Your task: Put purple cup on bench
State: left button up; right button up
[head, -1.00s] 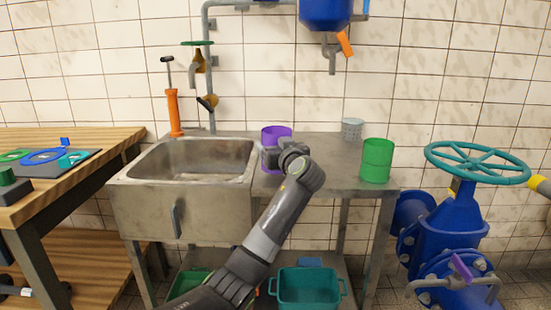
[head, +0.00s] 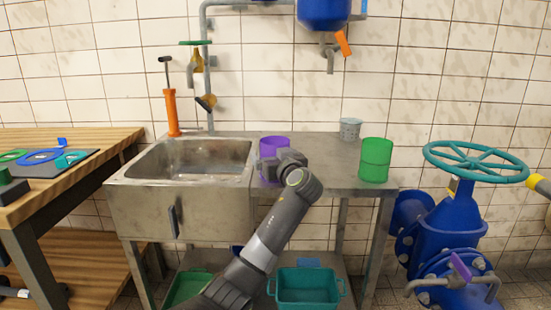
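The purple cup (head: 274,142) stands upright over the bench (head: 330,181), just right of the sink. My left gripper (head: 268,167) reaches across the front of the cup at mid-height and appears shut on it. The fingers and wrist hide part of the cup's front and right side. The base of the cup is low at the bench top; I cannot tell whether it touches. My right gripper is not in view.
A green cup (head: 375,160) and a grey perforated cup (head: 350,129) stand on the bench to the right. The metal sink (head: 180,200) adjoins on the left, with an orange pump (head: 171,112) behind it. A teal crate (head: 308,287) is below.

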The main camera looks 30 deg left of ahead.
pick_arm(q)
jog(key=v, duration=1.7)
jog(key=shift+s+p, duration=0.3)
jog(key=shift+p, duration=0.1)
